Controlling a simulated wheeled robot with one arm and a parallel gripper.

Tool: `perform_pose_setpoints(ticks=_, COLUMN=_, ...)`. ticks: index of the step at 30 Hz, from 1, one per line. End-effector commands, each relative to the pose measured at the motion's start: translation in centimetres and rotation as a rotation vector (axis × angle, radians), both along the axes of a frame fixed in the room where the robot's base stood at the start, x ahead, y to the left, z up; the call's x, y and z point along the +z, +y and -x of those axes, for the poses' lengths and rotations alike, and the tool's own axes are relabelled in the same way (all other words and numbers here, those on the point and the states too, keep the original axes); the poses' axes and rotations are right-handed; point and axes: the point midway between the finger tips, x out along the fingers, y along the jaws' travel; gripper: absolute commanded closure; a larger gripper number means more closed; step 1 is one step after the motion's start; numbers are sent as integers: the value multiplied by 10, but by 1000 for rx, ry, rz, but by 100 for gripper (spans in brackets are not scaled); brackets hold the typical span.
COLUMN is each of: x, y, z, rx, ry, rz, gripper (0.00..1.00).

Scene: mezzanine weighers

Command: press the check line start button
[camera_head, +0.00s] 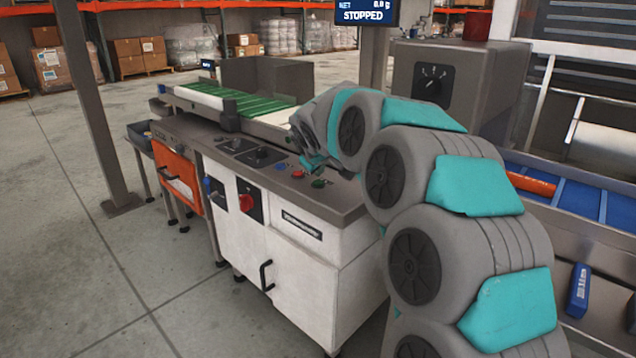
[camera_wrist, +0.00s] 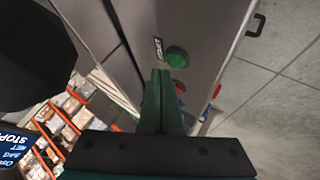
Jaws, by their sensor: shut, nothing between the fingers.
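The green start button (camera_wrist: 177,57) is a round dome on the grey panel in the wrist view, beside a small label plate (camera_wrist: 158,48). In the head view a green button (camera_head: 319,184) sits at the console's near right end. My gripper (camera_wrist: 160,72) is shut and empty, its green fingertips just short of the green button in the picture. I cannot tell whether they touch it. In the head view my gripper (camera_head: 309,163) is partly hidden by my arm and hangs over the panel. The display (camera_head: 364,14) reads STOPPED.
A red button (camera_head: 298,174) and a blue button (camera_head: 281,165) sit near the green one on the console top (camera_head: 330,203). A red switch (camera_head: 247,203) is on the front. A grey box with a dial (camera_head: 434,84) stands behind my arm. Open floor lies left.

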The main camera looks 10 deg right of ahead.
Motion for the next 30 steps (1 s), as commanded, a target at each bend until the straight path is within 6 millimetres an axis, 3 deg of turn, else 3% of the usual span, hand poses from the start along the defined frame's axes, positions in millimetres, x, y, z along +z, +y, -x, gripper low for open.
perform_pose_setpoints(ticks=30, x=-12, y=0, z=0, rx=-1, ry=1, rz=0, gripper=100)
